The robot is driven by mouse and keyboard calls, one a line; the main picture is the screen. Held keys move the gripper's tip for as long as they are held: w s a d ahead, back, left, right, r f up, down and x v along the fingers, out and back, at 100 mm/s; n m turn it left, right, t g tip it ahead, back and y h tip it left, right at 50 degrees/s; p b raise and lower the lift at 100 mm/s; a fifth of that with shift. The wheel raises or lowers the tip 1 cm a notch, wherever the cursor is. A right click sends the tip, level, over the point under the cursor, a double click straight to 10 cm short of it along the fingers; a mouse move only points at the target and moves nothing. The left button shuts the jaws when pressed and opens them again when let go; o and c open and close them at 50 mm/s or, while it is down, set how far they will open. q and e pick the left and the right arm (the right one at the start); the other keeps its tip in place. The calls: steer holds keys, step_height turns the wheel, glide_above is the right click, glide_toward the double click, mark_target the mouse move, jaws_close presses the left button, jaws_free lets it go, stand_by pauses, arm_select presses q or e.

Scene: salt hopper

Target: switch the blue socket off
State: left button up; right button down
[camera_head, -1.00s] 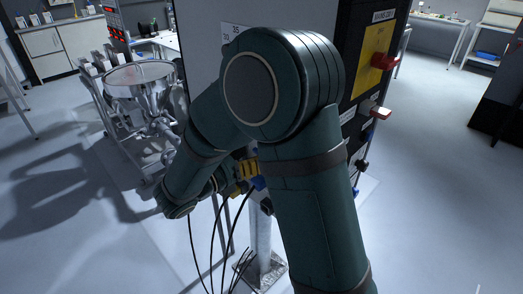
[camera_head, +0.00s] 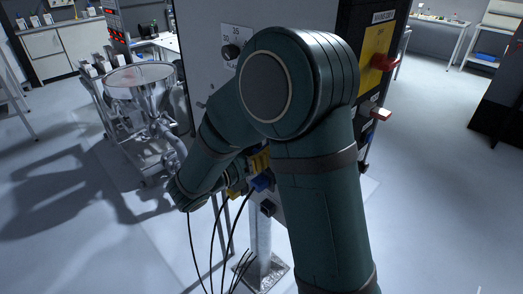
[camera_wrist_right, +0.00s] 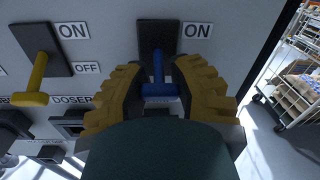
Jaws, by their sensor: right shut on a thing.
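The blue switch lever (camera_wrist_right: 158,72) hangs from a dark plate (camera_wrist_right: 157,37) on the cabinet face in the right wrist view. An ON label (camera_wrist_right: 196,31) is beside the plate's upper part; any OFF label is hidden behind my gripper. My right gripper (camera_wrist_right: 160,92) has its yellow fingers on both sides of the blue lever and is shut on it. In the head view my dark green right arm covers most of the cabinet front. A blue connector (camera_head: 262,183) shows low beside the arm. My left gripper is not in view.
A yellow switch lever (camera_wrist_right: 36,82) with ON and OFF labels is to the left on the same panel. Several black cables (camera_head: 216,235) hang below. A steel hopper machine (camera_head: 140,85) stands at the left.

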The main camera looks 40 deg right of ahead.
steer(key=shift+d+f+h+p, duration=0.1)
steer(key=shift+f+h+p, duration=0.15)
steer(key=shift+h, duration=0.4)
steer(key=shift+d+f+h+p, duration=0.1)
steer(key=shift+f+h+p, duration=0.15)
steer(key=shift+h, duration=0.4)
steer(key=c, duration=0.6)
jaws_free()
steer(key=shift+a, duration=0.1)
steer(key=shift+r, duration=0.1)
steer(key=v, duration=1.2)
